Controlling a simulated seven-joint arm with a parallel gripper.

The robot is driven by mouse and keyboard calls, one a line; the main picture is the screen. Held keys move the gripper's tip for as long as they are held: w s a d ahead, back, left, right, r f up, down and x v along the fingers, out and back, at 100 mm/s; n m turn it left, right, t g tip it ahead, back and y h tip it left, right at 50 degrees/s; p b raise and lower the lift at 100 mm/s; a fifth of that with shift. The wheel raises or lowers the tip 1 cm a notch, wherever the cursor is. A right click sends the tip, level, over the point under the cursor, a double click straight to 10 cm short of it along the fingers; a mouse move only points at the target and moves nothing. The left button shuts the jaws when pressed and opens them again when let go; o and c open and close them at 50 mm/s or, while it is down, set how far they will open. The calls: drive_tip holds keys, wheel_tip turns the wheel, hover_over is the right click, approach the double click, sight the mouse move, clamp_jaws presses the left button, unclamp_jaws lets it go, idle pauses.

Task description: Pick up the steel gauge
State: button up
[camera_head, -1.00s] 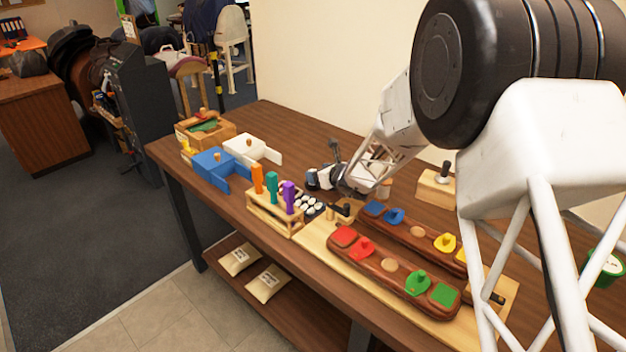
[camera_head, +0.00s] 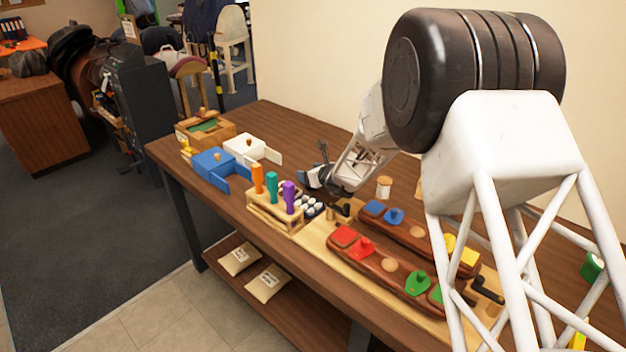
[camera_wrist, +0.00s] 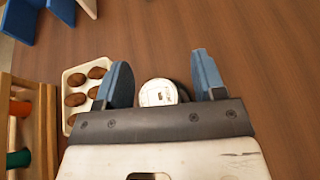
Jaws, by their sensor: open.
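A round, silver-faced thing with a dark rim, apparently the steel gauge (camera_wrist: 158,93), shows in the wrist view between my two blue fingers. Its near part is hidden behind the gripper body. My gripper (camera_wrist: 163,78) is open, with a finger to the left and right of the gauge and no clear grip on it. I cannot tell the height of the fingertips over the table. In the head view my gripper (camera_head: 318,168) is low over the table behind the tool rack, and I cannot make out the gauge there.
A white tray (camera_wrist: 68,104) with several brown ovals lies close left of my gripper. The wooden rack (camera_head: 262,212) with coloured handles stands beside it. Blue (camera_head: 212,166) and white (camera_head: 246,147) boxes stand further left. Bare table (camera_wrist: 265,70) lies to the right in the wrist view.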

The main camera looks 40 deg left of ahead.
idle(0.4)
drive_tip(key=c, duration=1.1)
drive_tip(key=shift+r, duration=0.1)
drive_tip(key=shift+c, duration=0.2)
wheel_tip(320, 180, up, 28)
idle(0.6)
